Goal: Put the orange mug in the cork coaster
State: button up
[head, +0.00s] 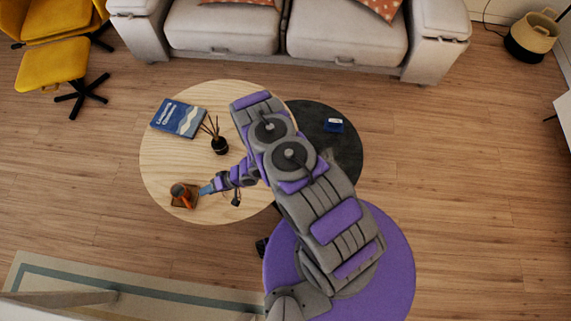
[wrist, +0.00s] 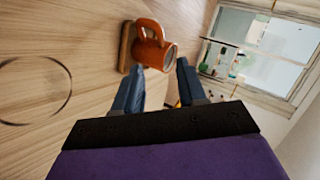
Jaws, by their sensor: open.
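The orange mug (head: 180,191) stands on the brown cork coaster (head: 190,203) near the front left edge of the round wooden table. In the wrist view, which is turned sideways, the mug (wrist: 146,52) appears upright with its base against the coaster (wrist: 125,46). Its handle is toward the top of the picture. My gripper (head: 206,189) is just right of the mug in the head view. In the wrist view its blue fingers (wrist: 158,84) are open and empty, with the mug just beyond the tips. The coaster is partly hidden by the mug.
The wooden table (head: 160,155) also bears a blue book (head: 179,118) and a dark reed diffuser (head: 219,145). A lower dark table (head: 345,155) with a small blue item (head: 334,125) is to the right. A sofa (head: 345,40) stands behind.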

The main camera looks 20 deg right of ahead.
jog(key=w+d+r+n+t+h, duration=0.1)
jog(key=w+d+r+h, duration=0.2)
jog(key=w+d+r, duration=0.35)
jog(key=w+d+r+t+h, duration=0.2)
jog(key=w+d+r+h, duration=0.1)
jog(key=w+r, duration=0.5)
jog(key=d+r+h, duration=0.4)
jog(key=d+r, duration=0.8)
jog(key=r, duration=0.4)
jog(key=s+d+r+m+g+h, duration=0.15)
jog(key=s+d+r, duration=0.25)
jog(key=s+r, duration=0.4)
jog(key=s+d+r+m+g+h, duration=0.15)
jog(key=s+d+r, duration=0.25)
jog(key=s+r, duration=0.45)
jog(key=s+a+r+g, duration=0.1)
jog(key=s+r, duration=0.2)
jog(key=s, duration=0.9)
jog(key=s+r+g+y, duration=0.1)
jog(key=s+r, duration=0.3)
jog(key=s, duration=0.8)
jog(key=shift+a+n+g+y, duration=0.3)
jog(key=shift+a+n+g, duration=0.1)
jog(key=shift+g, duration=0.4)
